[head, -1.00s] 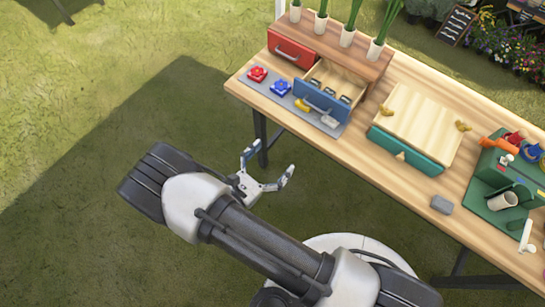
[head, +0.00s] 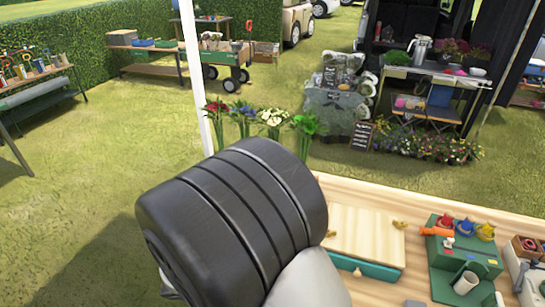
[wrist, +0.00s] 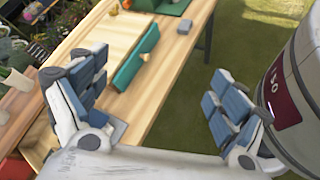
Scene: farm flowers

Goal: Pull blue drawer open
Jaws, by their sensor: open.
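The blue drawer does not show now. In the head view my arm covers that end of the table, and in the wrist view the left finger and palm block much of it. About a second ago the blue drawer stood pulled out of its wooden cabinet, with small items inside. My gripper (wrist: 160,68) is open with nothing between its fingers. Its left finger appears over the table and its right finger over the grass. Its distance from the drawer cannot be told.
A wooden box with a teal drawer (wrist: 135,62) stands on the table (head: 440,195); a grey block (wrist: 185,27) lies near the edge. A green rack (head: 470,262) with cups is at right. Flowers (head: 270,118) stand behind my arm. Grass beside the table is clear.

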